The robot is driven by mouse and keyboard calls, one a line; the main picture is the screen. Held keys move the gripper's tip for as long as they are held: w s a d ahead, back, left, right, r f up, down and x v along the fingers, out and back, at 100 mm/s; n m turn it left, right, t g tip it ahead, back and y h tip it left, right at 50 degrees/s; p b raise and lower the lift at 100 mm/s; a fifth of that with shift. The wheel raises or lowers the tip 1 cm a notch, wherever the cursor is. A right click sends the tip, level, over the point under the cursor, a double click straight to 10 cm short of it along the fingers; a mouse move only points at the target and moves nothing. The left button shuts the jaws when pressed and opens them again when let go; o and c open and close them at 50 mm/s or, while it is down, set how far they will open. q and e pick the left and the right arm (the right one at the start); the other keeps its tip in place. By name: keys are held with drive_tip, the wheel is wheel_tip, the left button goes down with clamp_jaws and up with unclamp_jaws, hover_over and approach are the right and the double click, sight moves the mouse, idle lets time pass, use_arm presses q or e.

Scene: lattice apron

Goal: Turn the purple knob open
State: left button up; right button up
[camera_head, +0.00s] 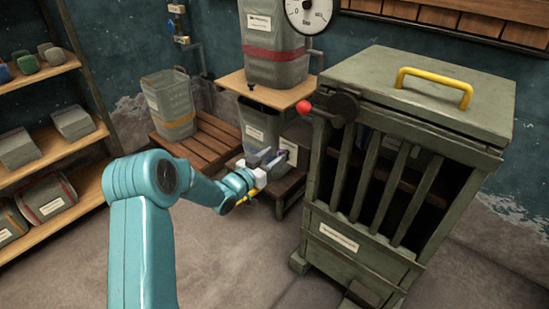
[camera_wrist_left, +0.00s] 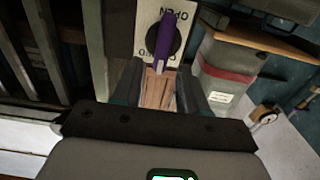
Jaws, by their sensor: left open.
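The purple knob (camera_wrist_left: 165,42) is a narrow purple handle on a dark round base, set on a pale plate (camera_wrist_left: 145,22) with lettering. The word OPEN shows beside the knob, and other letters are partly covered at the plate's lower edge. In the wrist view the handle runs nearly up and down. My left gripper (camera_wrist_left: 160,88) is open, its two fingers on either side of the handle's lower end; I cannot tell whether they touch it. In the head view my left gripper (camera_head: 268,160) is in front of the plate (camera_head: 290,150). My right gripper is not in view.
A green-grey barred cabinet (camera_head: 339,237) with a yellow handle (camera_head: 435,84) stands close on the right. A red ball-ended lever (camera_head: 304,107) sticks out at its top corner. Shelves (camera_head: 50,148) with bins are at left. Open floor (camera_head: 235,260) lies below my arm.

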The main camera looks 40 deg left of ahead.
use_arm(q)
drive_tip(key=shift+w, duration=0.6)
drive_tip(key=shift+d, duration=0.1)
clamp_jaws()
